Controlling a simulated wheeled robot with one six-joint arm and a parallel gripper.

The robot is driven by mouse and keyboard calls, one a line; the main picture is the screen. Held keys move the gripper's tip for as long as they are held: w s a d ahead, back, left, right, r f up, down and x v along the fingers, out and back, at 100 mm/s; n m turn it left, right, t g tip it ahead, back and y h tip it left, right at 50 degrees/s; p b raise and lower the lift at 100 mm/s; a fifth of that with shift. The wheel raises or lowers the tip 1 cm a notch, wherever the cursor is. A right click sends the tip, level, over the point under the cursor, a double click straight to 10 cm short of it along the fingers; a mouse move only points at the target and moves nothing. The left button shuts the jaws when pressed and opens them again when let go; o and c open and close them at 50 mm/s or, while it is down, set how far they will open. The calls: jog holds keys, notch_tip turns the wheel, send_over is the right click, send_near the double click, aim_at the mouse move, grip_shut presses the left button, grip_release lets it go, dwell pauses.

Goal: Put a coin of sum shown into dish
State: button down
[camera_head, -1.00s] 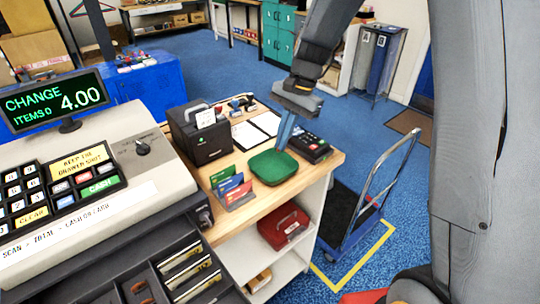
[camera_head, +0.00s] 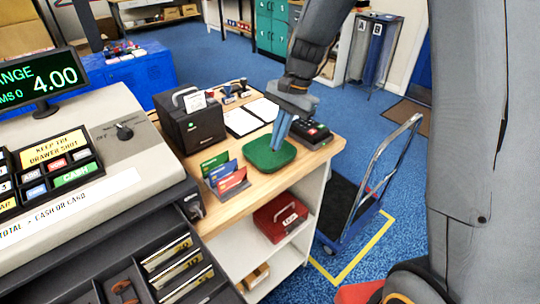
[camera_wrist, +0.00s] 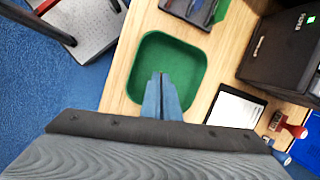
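The register display (camera_head: 42,80) shows a change sum of 4.00. The green dish (camera_head: 269,154) sits on the wooden counter and looks empty where I can see into it. My gripper (camera_head: 275,147) points down over the dish, and its blue fingertips overlap the dish in the picture. In the wrist view the fingers (camera_wrist: 162,78) are together in front of the green dish (camera_wrist: 187,50). A thin dark line shows between them; I cannot tell whether it is a coin's edge. The open cash drawer (camera_head: 150,272) holds notes and a few brown coins (camera_head: 122,287).
A card rack (camera_head: 226,178) stands left of the dish and a black printer (camera_head: 190,122) behind it. A card terminal (camera_head: 310,134) is to the right. A red cash box (camera_head: 281,217) is on the shelf below. A trolley (camera_head: 345,205) stands on the floor at right.

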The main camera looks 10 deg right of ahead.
jog(key=c, duration=2.5)
grip_release()
jog(key=o, duration=0.6)
jog(key=shift+c, duration=0.2)
jog(key=shift+r, duration=0.1)
jog(key=b+v, duration=0.1)
jog(key=v, duration=0.6)
jog(key=shift+r+b, duration=0.35)
jog(key=shift+d, duration=0.1)
jog(key=s+d+f+n+t+h, duration=0.1)
jog(key=s+d+f+n, duration=0.3)
jog(key=s, duration=0.4)
jog(key=s+d+f+n+t+h, duration=0.1)
jog(key=s+d+f+n, duration=0.3)
jog(key=s, duration=0.4)
jog(key=shift+s+f+n+h, duration=0.3)
jog(key=shift+f+h, duration=0.2)
